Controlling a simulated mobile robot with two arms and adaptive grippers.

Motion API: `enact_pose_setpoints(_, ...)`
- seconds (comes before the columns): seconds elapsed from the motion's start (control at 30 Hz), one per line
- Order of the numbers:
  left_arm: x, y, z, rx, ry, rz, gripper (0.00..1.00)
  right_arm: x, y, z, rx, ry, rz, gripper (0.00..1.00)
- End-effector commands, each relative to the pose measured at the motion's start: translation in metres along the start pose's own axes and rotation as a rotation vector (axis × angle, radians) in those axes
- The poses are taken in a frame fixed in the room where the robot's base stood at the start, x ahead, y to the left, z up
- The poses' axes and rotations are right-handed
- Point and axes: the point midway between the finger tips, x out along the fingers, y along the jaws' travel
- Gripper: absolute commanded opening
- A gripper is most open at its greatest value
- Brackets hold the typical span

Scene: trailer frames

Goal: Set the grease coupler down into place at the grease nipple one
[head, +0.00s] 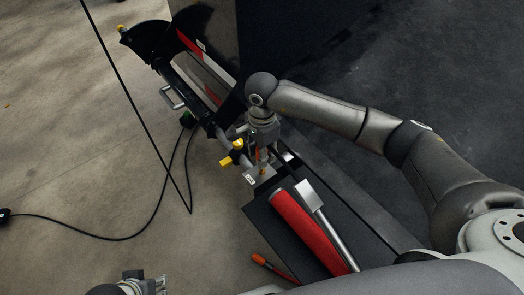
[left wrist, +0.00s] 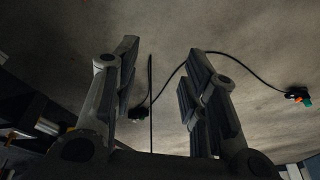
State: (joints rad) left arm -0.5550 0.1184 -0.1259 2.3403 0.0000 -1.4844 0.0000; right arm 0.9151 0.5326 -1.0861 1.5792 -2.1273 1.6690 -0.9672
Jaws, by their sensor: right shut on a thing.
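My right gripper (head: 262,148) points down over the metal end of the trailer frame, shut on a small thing. That thing is mostly hidden by the fingers; an orange bit shows between them, and I take it to be the grease coupler. A small brass-coloured fitting (head: 262,171), probably grease nipple one, shows just below the fingertips on a grey plate. I cannot tell whether the coupler touches it.
A red cylinder with a metal bar (head: 304,230) lies on the dark bench top (head: 262,226). An orange-handled tool (head: 272,266) lies at its near edge. Yellow handles (head: 232,153) stick out left of the right gripper. A black cable (head: 115,239) crosses the open concrete floor at left.

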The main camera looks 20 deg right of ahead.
Motion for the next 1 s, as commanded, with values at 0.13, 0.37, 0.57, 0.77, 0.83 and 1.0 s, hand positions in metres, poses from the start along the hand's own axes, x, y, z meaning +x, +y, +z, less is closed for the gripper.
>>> enact_pose_setpoints(0.13,-0.008,0.000,0.001,0.000,0.004,-0.001,0.40,0.005,0.000,0.000,0.000,0.000,-0.001,0.08)
enact_pose_setpoints(0.37,-0.021,0.000,0.005,-0.001,0.004,0.000,0.40,0.011,0.000,0.000,0.001,0.000,-0.001,0.08)
enact_pose_setpoints(0.57,-0.028,0.000,0.003,-0.002,0.024,-0.001,0.40,0.021,0.000,0.000,0.001,0.000,0.000,0.08)
enact_pose_setpoints(0.77,-0.014,0.000,0.008,-0.002,0.016,-0.002,0.40,0.033,0.000,0.000,0.000,0.001,0.000,0.08)
enact_pose_setpoints(0.83,-0.013,0.000,0.008,-0.002,0.015,-0.002,0.40,0.034,0.000,0.000,0.000,0.001,-0.001,0.08)
enact_pose_setpoints(1.0,-0.012,0.000,-0.004,-0.002,0.066,-0.002,0.40,0.035,0.000,0.000,0.000,0.000,0.000,0.08)
